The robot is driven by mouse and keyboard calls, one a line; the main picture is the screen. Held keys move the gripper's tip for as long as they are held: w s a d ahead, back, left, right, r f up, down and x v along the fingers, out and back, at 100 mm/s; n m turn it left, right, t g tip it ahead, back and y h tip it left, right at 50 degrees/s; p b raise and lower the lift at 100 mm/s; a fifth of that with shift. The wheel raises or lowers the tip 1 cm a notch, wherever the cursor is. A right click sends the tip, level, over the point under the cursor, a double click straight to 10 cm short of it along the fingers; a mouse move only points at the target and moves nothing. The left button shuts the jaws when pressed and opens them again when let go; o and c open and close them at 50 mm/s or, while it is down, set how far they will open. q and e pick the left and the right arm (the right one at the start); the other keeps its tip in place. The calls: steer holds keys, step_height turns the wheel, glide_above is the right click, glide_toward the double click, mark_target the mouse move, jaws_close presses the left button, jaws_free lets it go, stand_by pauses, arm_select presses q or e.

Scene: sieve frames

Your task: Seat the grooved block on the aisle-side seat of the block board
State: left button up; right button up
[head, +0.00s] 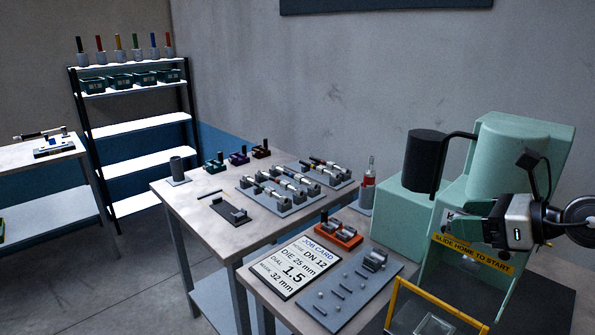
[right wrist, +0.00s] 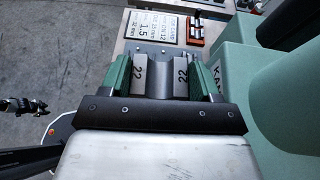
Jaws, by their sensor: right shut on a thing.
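My right gripper (head: 470,226) is at the right of the head view, in front of the green machine. In the right wrist view its green fingers (right wrist: 163,76) are shut on the grooved block (right wrist: 178,80), a grey block with a lengthwise groove and "22" on both sides. The block board (head: 340,299), a grey plate with several pegs and bars, lies on the near table. One grey block (head: 375,260) stands at its far right corner. The held block is apart from the board. A dark shape (right wrist: 20,106) at the left of the wrist view may be my left gripper; its jaws are unclear.
A job card (head: 309,266) lies left of the board, and an orange tray (head: 338,235) stands behind it. The green machine (head: 480,190) and a yellow-framed guard (head: 440,310) stand close on the right. The back table (head: 200,205) holds several fixtures.

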steer(key=s+a+f+n+g+y, duration=0.2)
steer(key=a+f+n+g, duration=0.1)
steer(key=a+f, duration=0.55)
steer(key=s+a+f+t, duration=0.1)
steer(key=s+a+f, duration=0.3)
steer(key=s+f, duration=0.4)
step_height(320, 180, down, 3)
steer(key=shift+r+m, duration=0.15)
steer(key=shift+m, duration=0.25)
steer(key=shift+w+a+r, duration=0.1)
steer(key=shift+a, duration=0.05)
step_height(320, 180, up, 7)
steer(key=p, duration=0.5)
